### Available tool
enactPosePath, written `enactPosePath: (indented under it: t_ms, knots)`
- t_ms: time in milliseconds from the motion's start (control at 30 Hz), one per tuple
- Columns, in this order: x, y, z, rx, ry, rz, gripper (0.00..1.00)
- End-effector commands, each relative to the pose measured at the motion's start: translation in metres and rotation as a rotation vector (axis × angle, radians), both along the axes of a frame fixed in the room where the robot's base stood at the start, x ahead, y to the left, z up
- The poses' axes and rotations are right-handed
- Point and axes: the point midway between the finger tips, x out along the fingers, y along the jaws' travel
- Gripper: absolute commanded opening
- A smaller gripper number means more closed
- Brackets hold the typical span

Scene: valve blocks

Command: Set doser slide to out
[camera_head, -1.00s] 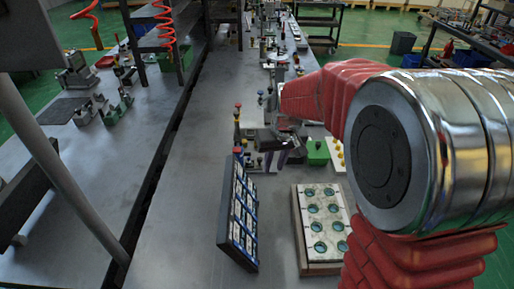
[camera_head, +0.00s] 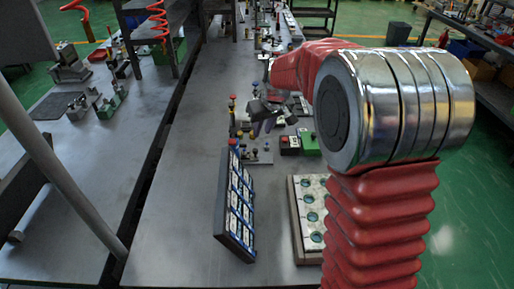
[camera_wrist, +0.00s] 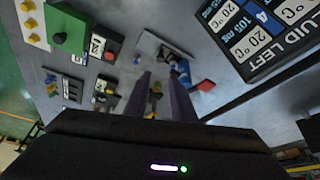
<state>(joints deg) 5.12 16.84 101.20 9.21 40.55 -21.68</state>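My gripper (camera_head: 262,128) hangs above the middle bench, just right of a small fixture with red, yellow and blue knobs (camera_head: 233,118). In the wrist view, its two dark fingers (camera_wrist: 160,98) stand apart with a gap between them, so it is open. A small yellowish-brown part (camera_wrist: 155,97) shows in the gap, and I cannot tell its distance from the fingers. A grey fixture with a blue part (camera_wrist: 180,70) and a red knob (camera_wrist: 205,85) lies beyond the fingers. I cannot tell which part is the doser slide.
A dark panel with label cards (camera_head: 235,215) leans nearby; it also shows in the wrist view (camera_wrist: 265,40). A green block (camera_head: 309,141) and a small block with a red button (camera_head: 290,144) stand to the right. A pale plate with round teal holes (camera_head: 308,208) is partly behind my arm.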

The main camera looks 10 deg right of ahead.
Motion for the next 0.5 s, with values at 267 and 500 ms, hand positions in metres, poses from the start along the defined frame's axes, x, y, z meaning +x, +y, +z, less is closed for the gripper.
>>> enactPosePath:
  t_ms: [267,500]
  knots:
    - [0.009,0.002,-0.026,0.0,0.004,0.0,0.23]
    - [0.023,0.004,-0.059,0.001,0.004,-0.001,0.23]
